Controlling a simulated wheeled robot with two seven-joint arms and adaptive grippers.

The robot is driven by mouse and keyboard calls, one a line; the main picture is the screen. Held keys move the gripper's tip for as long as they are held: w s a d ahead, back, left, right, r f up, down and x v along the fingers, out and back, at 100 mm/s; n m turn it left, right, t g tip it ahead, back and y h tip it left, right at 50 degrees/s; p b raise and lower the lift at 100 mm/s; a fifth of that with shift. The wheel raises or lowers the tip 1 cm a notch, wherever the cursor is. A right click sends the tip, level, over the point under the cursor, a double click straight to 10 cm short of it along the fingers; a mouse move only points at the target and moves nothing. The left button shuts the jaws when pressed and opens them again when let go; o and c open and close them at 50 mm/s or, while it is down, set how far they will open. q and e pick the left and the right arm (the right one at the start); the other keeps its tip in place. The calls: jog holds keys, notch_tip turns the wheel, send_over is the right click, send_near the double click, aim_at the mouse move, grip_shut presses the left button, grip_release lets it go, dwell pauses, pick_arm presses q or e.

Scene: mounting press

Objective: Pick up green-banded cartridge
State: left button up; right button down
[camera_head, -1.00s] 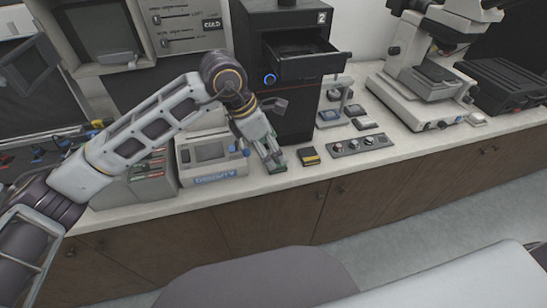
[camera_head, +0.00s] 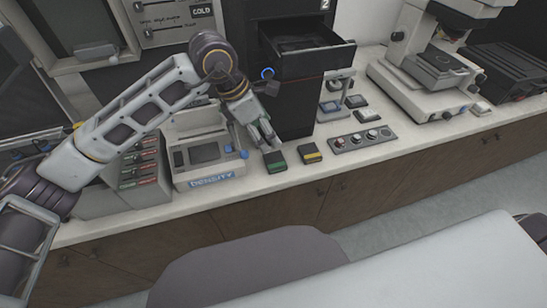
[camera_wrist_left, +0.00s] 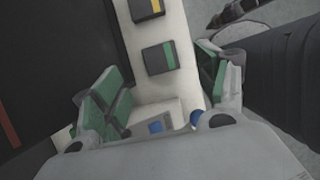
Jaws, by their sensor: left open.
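The green-banded cartridge (camera_head: 275,161) is a small dark block with a green stripe, lying on the pale counter. It also shows in the left wrist view (camera_wrist_left: 159,58), beyond the fingertips. My left gripper (camera_head: 265,141) is open and empty just behind and left of the cartridge in the head view. In the left wrist view its green-padded fingers (camera_wrist_left: 165,82) stand wide apart, with the cartridge ahead of the gap and not between the pads. My right gripper is not in view.
A yellow-banded cartridge (camera_head: 310,153) lies just right of the green one. The density unit (camera_head: 205,160) stands to the left. A dark tower with an open drawer (camera_head: 308,52) rises behind. A knob panel (camera_head: 360,141) sits to the right. The counter's front edge is close.

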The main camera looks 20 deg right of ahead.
pick_arm(q)
jog(key=shift+w, duration=0.55)
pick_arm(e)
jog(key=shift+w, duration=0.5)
pick_arm(q)
send_over(281, 158)
jog(key=a, duration=0.2)
notch_tip(281, 158, down, 8)
jog(key=shift+r, duration=0.1)
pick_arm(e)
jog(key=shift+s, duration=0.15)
pick_arm(q)
jog(key=shift+d+f, duration=0.1)
jog(key=shift+f, duration=0.5)
jog(key=x, duration=0.3)
jog(key=shift+s+f, duration=0.15)
jog(key=shift+f, duration=0.45)
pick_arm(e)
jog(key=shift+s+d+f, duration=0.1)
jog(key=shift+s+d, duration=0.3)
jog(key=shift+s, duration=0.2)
